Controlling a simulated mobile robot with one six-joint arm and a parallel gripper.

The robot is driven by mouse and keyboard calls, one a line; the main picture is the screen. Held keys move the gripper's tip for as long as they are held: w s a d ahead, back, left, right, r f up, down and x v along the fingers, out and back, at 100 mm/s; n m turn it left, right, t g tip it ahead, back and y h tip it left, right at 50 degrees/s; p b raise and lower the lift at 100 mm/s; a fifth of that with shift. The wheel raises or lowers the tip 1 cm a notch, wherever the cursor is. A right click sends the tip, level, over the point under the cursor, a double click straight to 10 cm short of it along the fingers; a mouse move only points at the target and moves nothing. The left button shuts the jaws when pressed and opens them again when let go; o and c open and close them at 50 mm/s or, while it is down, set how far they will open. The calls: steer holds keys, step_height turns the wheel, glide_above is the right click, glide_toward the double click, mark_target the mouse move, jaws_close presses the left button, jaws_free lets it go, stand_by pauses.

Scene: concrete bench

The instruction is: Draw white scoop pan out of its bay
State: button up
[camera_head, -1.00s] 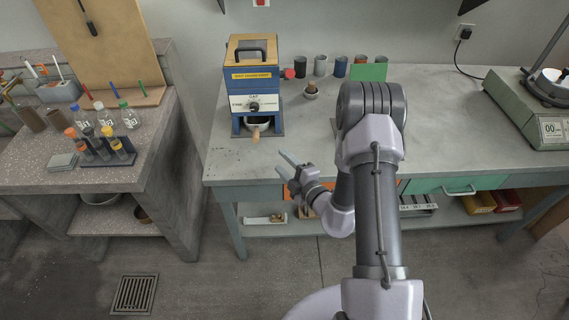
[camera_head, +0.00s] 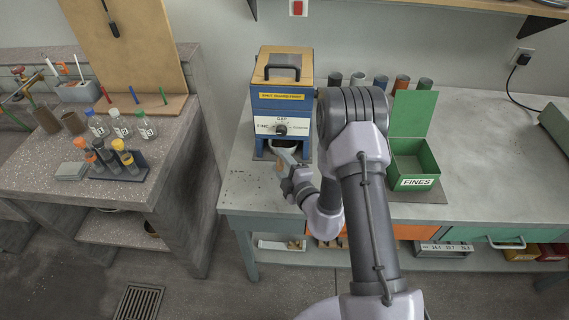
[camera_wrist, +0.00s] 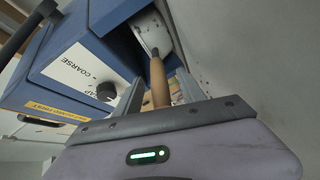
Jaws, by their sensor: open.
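The white scoop pan (camera_head: 284,144) sits in the bay at the bottom of the blue machine (camera_head: 283,105), mostly hidden by the machine and my gripper. In the wrist view its white body (camera_wrist: 150,30) is inside the bay, and its wooden handle (camera_wrist: 158,80) points out toward me. My gripper (camera_head: 284,160) is in front of the bay. In the wrist view its two fingers stand on either side of the handle, apart, with my gripper (camera_wrist: 158,90) open around it. I cannot tell whether either finger touches the handle.
A green open box labelled FINES (camera_head: 414,165) stands right of the machine. Several cylinders (camera_head: 380,82) line the back of the bench. A rack of capped tubes (camera_head: 118,165) is on the left bench. The bench front (camera_head: 245,190) left of my gripper is clear.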

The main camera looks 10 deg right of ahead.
jaws_close()
stand_by(1.5)
